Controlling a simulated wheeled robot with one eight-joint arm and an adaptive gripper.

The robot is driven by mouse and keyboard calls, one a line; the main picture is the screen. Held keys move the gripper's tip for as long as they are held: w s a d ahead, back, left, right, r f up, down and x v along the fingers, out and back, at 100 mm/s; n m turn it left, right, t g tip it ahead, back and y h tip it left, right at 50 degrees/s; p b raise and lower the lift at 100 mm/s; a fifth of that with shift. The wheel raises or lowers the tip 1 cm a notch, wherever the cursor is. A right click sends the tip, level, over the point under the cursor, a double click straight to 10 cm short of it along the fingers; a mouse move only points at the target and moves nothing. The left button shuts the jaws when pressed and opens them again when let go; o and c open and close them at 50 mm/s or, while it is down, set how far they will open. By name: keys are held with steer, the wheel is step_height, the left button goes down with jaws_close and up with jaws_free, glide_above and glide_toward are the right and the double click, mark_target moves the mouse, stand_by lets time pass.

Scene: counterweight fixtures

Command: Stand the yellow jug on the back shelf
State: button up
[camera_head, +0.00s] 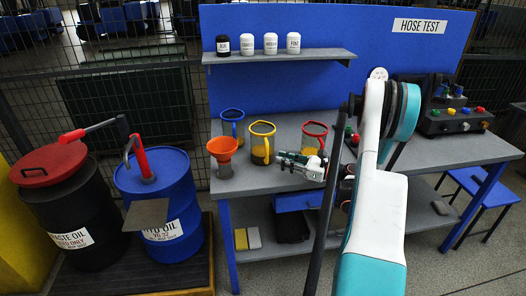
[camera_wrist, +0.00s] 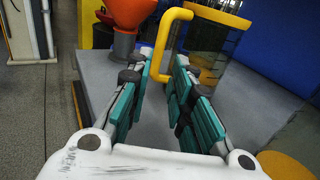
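The yellow jug (camera_head: 262,143) stands upright on the grey bench, between a blue jug and a red jug. In the wrist view the jug (camera_wrist: 208,47) has a dark see-through body, a yellow rim and a yellow handle (camera_wrist: 163,45). My gripper (camera_head: 283,160) is at the jug's right front, low over the bench. In the wrist view my gripper (camera_wrist: 167,62) is open, and the handle shows between or just beyond its fingertips; I cannot tell whether they touch. The back shelf (camera_head: 315,55) is a grey board on the blue back panel.
Several small jars (camera_head: 270,43) stand on the shelf's left and middle; its right end is bare. A blue jug (camera_head: 232,124), a red jug (camera_head: 314,138) and an orange funnel (camera_head: 222,150) are close to the yellow jug. A control box (camera_head: 455,118) sits at the right.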

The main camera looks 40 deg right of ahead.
mark_target(267, 162)
steer(key=shift+x, duration=0.95)
steer(key=b+x, duration=0.2)
steer(key=x, duration=0.3)
steer(key=shift+a+f, duration=0.15)
steer(key=shift+a, duration=0.1)
jaws_close()
